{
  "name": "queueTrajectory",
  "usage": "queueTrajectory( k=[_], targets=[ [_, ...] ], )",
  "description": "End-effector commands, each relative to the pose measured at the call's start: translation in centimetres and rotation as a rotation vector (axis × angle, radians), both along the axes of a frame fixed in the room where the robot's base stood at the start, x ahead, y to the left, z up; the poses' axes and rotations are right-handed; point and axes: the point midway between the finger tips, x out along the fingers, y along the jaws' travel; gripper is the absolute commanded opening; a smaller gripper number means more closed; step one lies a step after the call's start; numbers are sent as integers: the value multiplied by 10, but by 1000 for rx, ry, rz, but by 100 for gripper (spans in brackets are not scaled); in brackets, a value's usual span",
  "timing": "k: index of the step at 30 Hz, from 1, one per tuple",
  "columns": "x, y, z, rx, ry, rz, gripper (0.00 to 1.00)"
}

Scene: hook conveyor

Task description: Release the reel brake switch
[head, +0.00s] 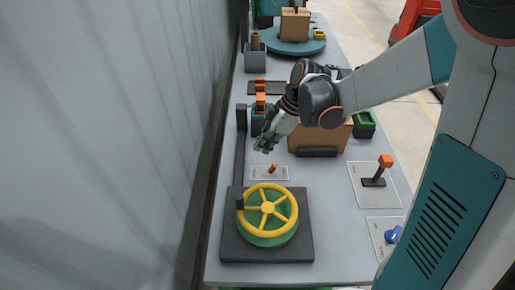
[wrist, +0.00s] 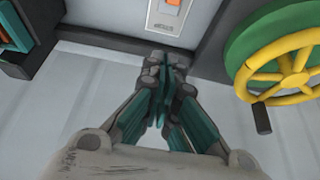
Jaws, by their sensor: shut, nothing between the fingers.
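A small orange toggle switch (head: 272,168) stands on a light plate (head: 257,173) just behind the yellow-and-green wheel (head: 267,214); I take it for the reel brake switch, as its label is too small to read. In the wrist view the switch (wrist: 174,2) shows at the top edge, cut off, on its plate (wrist: 167,21). My gripper (head: 264,146) is shut and empty, a little behind and above the switch plate. In the wrist view its closed fingertips (wrist: 166,62) point towards the plate and appear apart from it.
The wheel with its dark handle (wrist: 262,118) is at the right in the wrist view. An orange-topped lever (head: 384,162) and a blue knob (head: 393,234) sit on plates to the right. A cardboard box (head: 320,139) stands behind. A wall (head: 150,130) runs along the left.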

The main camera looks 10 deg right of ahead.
Motion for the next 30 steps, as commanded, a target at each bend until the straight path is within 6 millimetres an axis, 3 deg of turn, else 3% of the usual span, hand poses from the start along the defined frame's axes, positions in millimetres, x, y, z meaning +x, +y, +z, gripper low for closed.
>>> queueTrajectory(
  k=[3, 9, 30],
  targets=[
    [-3, -15, 19, 0, 1, -2, 0],
    [-6, -30, 34, 0, 0, 0, 0],
    [-9, -34, 39, -3, 1, -12, 0]
  ],
)
